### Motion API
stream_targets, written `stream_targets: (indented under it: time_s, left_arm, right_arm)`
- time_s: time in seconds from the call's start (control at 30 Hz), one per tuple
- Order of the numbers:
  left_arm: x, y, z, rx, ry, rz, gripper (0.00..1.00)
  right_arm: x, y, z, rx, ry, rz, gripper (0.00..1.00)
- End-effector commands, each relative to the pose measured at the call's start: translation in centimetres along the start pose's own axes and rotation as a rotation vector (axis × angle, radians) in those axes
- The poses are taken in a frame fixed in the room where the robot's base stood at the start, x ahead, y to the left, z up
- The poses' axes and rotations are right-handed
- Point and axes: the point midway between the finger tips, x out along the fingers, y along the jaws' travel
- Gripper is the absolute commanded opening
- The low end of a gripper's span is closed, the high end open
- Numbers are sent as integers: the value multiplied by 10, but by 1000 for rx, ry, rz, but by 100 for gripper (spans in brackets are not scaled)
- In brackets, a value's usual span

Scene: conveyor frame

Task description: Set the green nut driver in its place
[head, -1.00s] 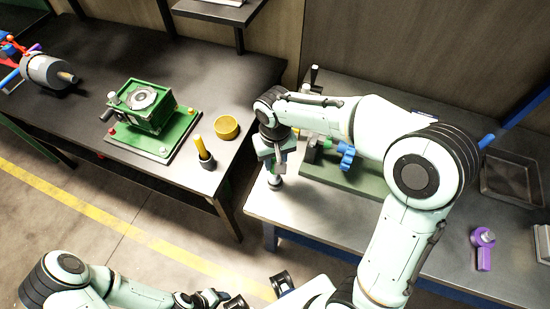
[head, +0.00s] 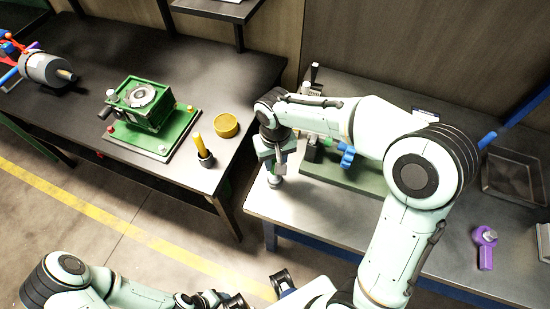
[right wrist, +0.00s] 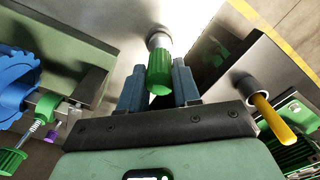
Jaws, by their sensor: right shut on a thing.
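The green nut driver (right wrist: 160,68) shows in the right wrist view with its green handle toward the camera, between the two blue-grey fingers. Its far end meets a round grey metal piece (right wrist: 158,40) over the light table top. I cannot tell whether that piece is part of the tool or a separate holder. In the head view my right gripper (head: 274,168) points down at the left end of the right-hand table, shut on the driver, with a grey round piece (head: 274,182) just below. My left gripper (head: 210,300) is at the bottom edge, its fingers unclear.
A green base (head: 345,175) with a blue knobbed part (head: 347,157) stands right beside the right gripper. A yellow-handled tool (head: 200,146) stands in a dark cup on the left table, near a yellow round dish (head: 225,125). A purple tool (head: 485,245) lies right. A gap separates the tables.

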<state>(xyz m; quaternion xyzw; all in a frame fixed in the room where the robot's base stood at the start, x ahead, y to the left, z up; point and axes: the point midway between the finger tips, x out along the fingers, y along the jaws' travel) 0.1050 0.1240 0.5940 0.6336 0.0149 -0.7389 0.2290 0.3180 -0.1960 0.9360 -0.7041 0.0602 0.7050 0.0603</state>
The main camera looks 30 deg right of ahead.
Motion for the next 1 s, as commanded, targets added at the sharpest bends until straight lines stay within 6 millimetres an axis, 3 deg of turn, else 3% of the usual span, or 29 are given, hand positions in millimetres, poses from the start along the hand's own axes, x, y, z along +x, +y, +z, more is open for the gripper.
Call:
stream_targets:
  time_s: [0.53, 0.9, 0.93, 1.0]
  left_arm:
    - [12, -5, 3, -2, -6, -2, 57]
    - [13, -6, 3, -2, -6, -2, 57]
    - [13, -6, 3, -2, -6, -2, 57]
    - [13, -6, 3, -2, -6, -2, 57]
  right_arm:
    - [17, 0, 0, 0, 1, 0, 2]
    - [18, 0, 0, 0, 1, 0, 2]
    - [18, 0, 0, 0, 1, 0, 35]
    - [18, 0, 0, 0, 1, 0, 58]
